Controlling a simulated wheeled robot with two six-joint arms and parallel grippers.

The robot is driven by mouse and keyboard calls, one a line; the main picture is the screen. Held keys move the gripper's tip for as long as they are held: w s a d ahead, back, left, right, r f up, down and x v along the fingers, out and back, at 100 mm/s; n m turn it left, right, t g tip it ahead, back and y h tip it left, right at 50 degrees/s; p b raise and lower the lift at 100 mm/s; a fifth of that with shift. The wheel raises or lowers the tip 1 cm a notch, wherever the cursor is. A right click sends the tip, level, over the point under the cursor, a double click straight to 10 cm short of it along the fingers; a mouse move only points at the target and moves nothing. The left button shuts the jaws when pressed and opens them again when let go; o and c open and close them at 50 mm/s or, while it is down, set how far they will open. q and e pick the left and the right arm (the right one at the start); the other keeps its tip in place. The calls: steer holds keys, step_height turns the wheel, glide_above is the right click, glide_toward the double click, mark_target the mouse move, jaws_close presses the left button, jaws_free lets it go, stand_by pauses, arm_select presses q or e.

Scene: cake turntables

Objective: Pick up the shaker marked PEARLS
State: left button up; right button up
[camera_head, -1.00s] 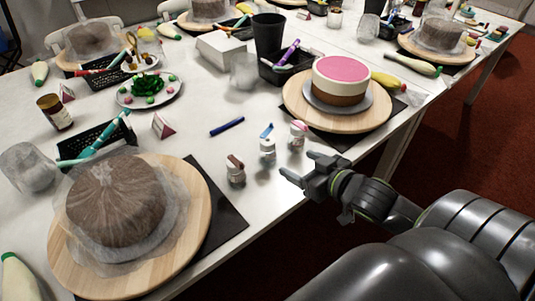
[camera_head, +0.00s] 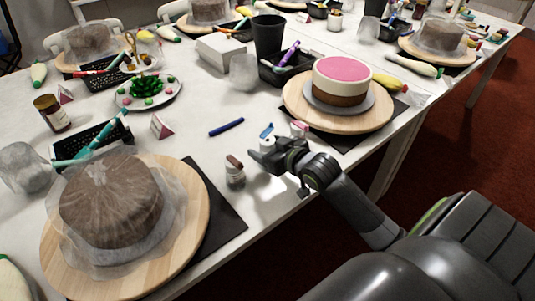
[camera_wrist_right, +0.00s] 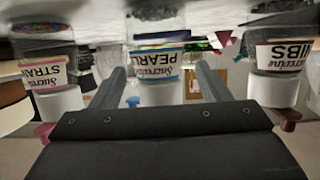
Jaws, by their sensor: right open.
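The PEARLS shaker is the small clear and white one with a blue lid (camera_head: 266,131) at the table's near edge; my right gripper partly hides it in the head view. In the right wrist view its blue-edged PEARLS label (camera_wrist_right: 157,64) appears upside down, centred between the fingers. My right gripper (camera_head: 262,158) is open, with its fingers at the shaker; it also shows in the wrist view (camera_wrist_right: 161,78). I cannot tell whether the fingers touch the shaker. My left gripper is out of view.
A brown-lidded shaker (camera_head: 235,173), labelled NIBS in the wrist view (camera_wrist_right: 280,55), stands left of PEARLS. A pink-lidded shaker (camera_head: 299,128) stands close on its right. A blue pen (camera_head: 226,127) lies behind. Cake turntables (camera_head: 373,121) flank the shakers.

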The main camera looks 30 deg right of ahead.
steer(key=x, duration=0.2)
steer(key=shift+w+f, duration=0.15)
steer(key=shift+w, duration=0.2)
steer(key=c, duration=1.2)
